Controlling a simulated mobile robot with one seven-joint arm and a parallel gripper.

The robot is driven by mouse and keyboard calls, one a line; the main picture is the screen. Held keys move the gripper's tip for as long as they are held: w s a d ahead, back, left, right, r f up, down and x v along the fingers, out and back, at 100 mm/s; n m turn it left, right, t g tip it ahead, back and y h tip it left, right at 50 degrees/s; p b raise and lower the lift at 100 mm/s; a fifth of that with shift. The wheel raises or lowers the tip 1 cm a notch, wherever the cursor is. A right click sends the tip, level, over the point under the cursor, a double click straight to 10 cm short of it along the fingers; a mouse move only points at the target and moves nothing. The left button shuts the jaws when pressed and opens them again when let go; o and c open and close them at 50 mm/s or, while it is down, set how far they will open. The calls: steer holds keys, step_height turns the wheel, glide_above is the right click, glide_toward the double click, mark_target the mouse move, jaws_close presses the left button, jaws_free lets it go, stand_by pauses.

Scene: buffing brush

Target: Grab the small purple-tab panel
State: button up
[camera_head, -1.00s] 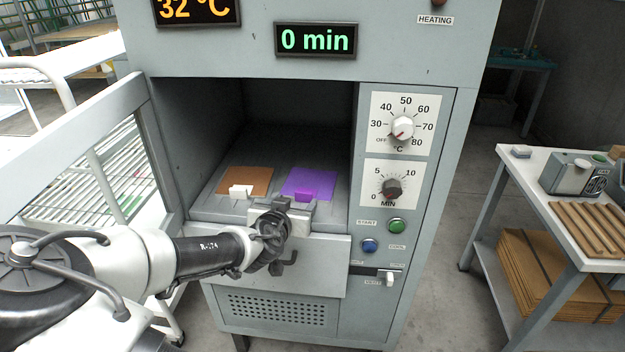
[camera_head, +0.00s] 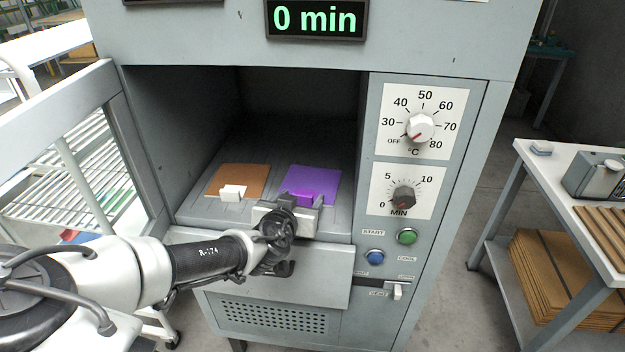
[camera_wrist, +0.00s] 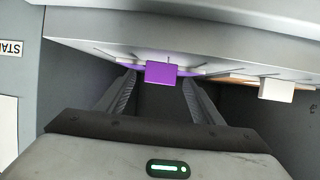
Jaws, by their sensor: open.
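The purple panel (camera_head: 318,180) lies flat on the oven shelf, on the right, with its small purple tab standing at the front edge. In the wrist view the purple tab (camera_wrist: 160,72) shows between the two fingers, near their far ends. My gripper (camera_head: 312,203) is open at the front of the oven mouth, close to the tab; it also shows in the wrist view (camera_wrist: 160,85). I cannot tell whether a finger touches the tab. The front of the purple panel is partly hidden by the gripper.
A brown panel (camera_head: 240,177) with a white tab (camera_head: 232,193) lies left of the purple one. The oven's side walls and shelf lip (camera_head: 195,215) bound the space. The open oven door (camera_head: 60,130) stands at left. A side table (camera_head: 535,165) is at right.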

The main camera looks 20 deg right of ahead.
steer(key=shift+w+d+f, duration=0.1)
steer(key=shift+w+d, duration=0.05)
steer(key=shift+w, duration=0.15)
steer(key=shift+s, duration=0.1)
steer(key=shift+c, duration=0.4)
steer(key=c, duration=1.1)
